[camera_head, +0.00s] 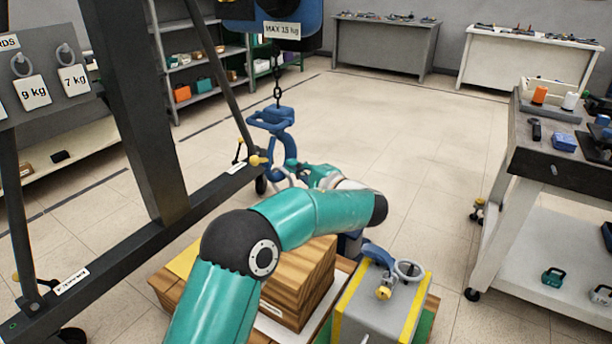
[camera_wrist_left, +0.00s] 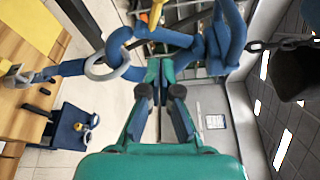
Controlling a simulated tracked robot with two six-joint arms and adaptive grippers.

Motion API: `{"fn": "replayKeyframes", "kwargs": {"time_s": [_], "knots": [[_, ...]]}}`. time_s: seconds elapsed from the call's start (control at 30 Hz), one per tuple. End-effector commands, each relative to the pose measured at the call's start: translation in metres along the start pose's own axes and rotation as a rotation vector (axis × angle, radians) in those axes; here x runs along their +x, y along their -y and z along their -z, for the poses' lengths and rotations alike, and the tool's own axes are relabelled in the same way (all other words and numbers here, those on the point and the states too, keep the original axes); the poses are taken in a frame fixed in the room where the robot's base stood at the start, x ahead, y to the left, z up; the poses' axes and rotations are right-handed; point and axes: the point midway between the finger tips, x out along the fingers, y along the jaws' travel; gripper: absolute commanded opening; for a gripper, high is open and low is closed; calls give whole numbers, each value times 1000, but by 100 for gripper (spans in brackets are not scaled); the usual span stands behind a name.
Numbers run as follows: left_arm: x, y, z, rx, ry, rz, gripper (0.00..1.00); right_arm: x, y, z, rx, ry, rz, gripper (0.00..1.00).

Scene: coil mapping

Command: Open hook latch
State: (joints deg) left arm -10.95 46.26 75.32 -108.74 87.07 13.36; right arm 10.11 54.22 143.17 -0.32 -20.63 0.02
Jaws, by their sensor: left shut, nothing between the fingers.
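The blue hook (camera_head: 279,142) hangs on a chain under the hoist, left of centre in the head view. In the left wrist view the hook (camera_wrist_left: 224,40) is large, and a grey ring (camera_wrist_left: 104,62) sits around its curved lower part. My left gripper (camera_head: 293,166) is beside the hook, with its fingers pointing at it. In the left wrist view the left gripper (camera_wrist_left: 160,70) has its fingertips together, at or very near the hook body; contact cannot be told. The latch itself is hard to make out. My right gripper is not in view.
A wooden block (camera_head: 300,285) and a grey weight (camera_head: 372,305) with yellow edges, a blue fitting and a ring are below my left arm. A dark frame (camera_head: 150,120) stands left. A workbench (camera_head: 560,165) is at right. The floor behind is clear.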

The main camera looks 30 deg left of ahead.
Motion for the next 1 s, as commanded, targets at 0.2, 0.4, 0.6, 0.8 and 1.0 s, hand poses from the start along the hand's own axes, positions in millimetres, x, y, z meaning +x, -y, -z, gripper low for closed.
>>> {"fn": "replayKeyframes", "kwargs": {"time_s": [0.2,0.4,0.6,0.8,1.0], "knots": [[44,-1,-3,1,1,-1,0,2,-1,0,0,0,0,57],[47,-1,-29,2,-2,0,0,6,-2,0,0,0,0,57],[48,-1,-37,3,-3,-1,0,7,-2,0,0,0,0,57],[48,-1,-37,3,-3,-1,0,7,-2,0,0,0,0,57],[49,0,-39,6,-1,-3,0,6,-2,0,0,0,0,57]]}}
